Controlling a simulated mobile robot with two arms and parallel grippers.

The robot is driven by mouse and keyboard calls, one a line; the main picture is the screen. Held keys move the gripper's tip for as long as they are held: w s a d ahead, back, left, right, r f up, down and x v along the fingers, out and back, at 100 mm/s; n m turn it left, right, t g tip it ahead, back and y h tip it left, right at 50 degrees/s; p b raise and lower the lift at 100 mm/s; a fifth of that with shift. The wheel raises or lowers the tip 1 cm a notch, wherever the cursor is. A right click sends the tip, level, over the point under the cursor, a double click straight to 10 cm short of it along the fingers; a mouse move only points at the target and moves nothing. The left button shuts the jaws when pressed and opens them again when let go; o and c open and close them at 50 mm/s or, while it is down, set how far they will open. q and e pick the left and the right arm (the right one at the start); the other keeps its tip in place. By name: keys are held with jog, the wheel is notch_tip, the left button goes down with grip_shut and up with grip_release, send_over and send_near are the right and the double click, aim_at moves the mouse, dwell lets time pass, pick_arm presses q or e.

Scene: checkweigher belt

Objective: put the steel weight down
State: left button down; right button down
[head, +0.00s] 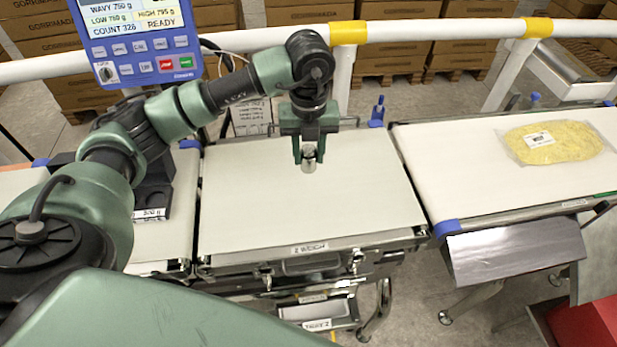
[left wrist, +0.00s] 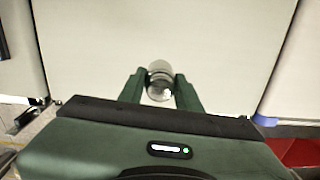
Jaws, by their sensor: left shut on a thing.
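The steel weight (head: 309,160) is a small shiny cylinder held upright over the white weigh belt (head: 270,210), in its upper right part. My left gripper (head: 309,153) is shut on the weight, with a green finger on each side. In the left wrist view the weight (left wrist: 159,82) sits between the fingertips of my left gripper (left wrist: 160,88), with the pale belt behind it. I cannot tell for sure whether its base touches the belt. My right gripper does not show.
A bag of yellow food (head: 552,142) lies on the outfeed belt (head: 460,170) at right. A dark holder (head: 155,185) stands on the left belt. A blue display panel (head: 140,40) reads READY. A white rail (head: 400,31) runs behind. The weigh belt is otherwise clear.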

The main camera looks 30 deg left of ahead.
aim_at(309, 170)
pick_arm(q)
notch_tip(309, 170, down, 6)
jog(key=shift+r+p, duration=0.2)
jog(key=shift+p, duration=0.25)
notch_tip(309, 170, down, 4)
jog(key=shift+r+p, duration=0.1)
jog(key=shift+p, duration=0.4)
jog(key=shift+f, duration=0.35)
jog(key=shift+f, duration=0.15)
jog(key=c, duration=1)
grip_release()
